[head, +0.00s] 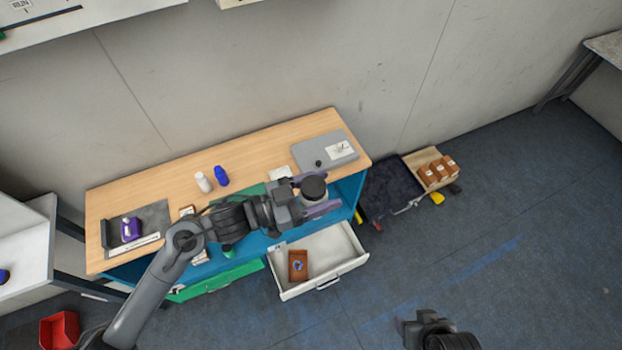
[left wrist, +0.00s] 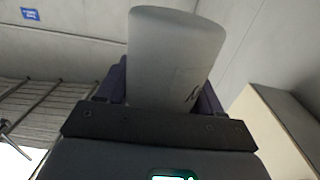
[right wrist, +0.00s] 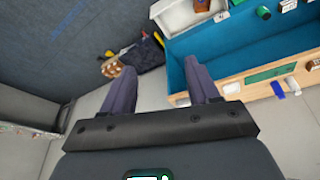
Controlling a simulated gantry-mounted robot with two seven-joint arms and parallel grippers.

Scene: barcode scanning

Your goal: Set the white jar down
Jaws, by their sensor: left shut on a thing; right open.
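My right gripper (right wrist: 158,78) is open and empty, away from the bench. In the head view only part of my right arm's end (head: 437,332) shows at the bottom.
The bench (head: 150,188) holds a white bottle (head: 203,182), a blue bottle (head: 221,176), a purple container (head: 131,229) on a grey plate and a grey device (head: 325,151). An open white drawer (head: 345,250) holds a brown box (head: 298,266). A dark bin (head: 390,187) stands right.

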